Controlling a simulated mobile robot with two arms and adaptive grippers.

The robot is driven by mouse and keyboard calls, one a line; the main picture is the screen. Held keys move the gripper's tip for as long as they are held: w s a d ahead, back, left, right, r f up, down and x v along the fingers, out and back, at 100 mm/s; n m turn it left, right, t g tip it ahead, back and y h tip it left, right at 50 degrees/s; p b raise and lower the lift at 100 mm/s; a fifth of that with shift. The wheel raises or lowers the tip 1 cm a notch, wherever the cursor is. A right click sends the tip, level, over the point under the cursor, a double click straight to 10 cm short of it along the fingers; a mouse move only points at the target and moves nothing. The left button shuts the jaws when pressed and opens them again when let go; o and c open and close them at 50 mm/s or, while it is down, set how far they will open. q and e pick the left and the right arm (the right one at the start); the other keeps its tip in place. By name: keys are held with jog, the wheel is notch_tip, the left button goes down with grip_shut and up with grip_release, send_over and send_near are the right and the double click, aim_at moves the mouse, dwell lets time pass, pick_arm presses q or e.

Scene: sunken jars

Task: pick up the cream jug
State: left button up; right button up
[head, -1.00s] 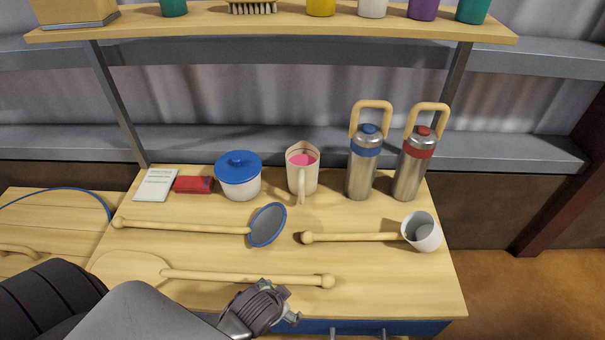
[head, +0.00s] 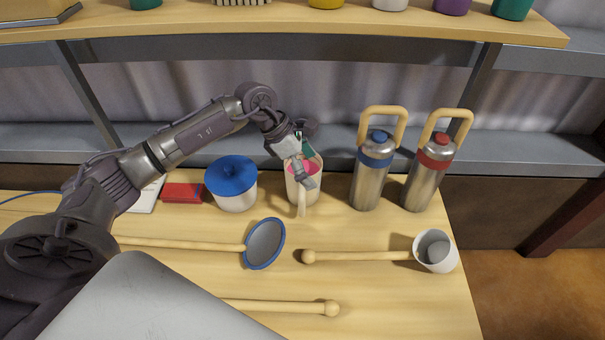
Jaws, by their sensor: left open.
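The cream jug (head: 293,188) stands upright at the back of the wooden table, with pink contents inside and its handle toward me. My left gripper (head: 308,168) is at the jug's top, pointing down over its opening. The gripper is open. One grey finger shows in front of the pink contents, and another part shows at the rim's far side. The gripper covers part of the rim and the upper right of the jug. I cannot tell whether the fingers touch it. My right gripper is not in view.
A white pot with a blue lid (head: 232,184) stands just left of the jug. Blue-banded (head: 370,180) and red-banded (head: 426,180) flasks stand to its right. A strainer (head: 265,244) and a white-cupped ladle (head: 436,250) lie in front. A shelf (head: 300,22) runs above.

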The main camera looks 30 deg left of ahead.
aim_at(300, 187)
pick_arm(q)
jog(key=a+y, duration=0.3)
jog(key=a, duration=0.4)
jog(key=shift+g, duration=0.4)
jog(key=x, duration=0.7)
jog(key=shift+w+d+f+p, duration=0.15)
jog(key=shift+w+d+p, duration=0.05)
jog(key=shift+p, duration=0.2)
jog(key=shift+d+f, duration=0.15)
jog(key=shift+f, duration=0.35)
jog(key=p+x, duration=0.1)
jog(key=x, duration=0.4)
jog(key=c, duration=1.8)
jog(key=shift+w+r, duration=0.15)
jog(key=shift+c, duration=0.3)
jog(key=shift+r, duration=0.1)
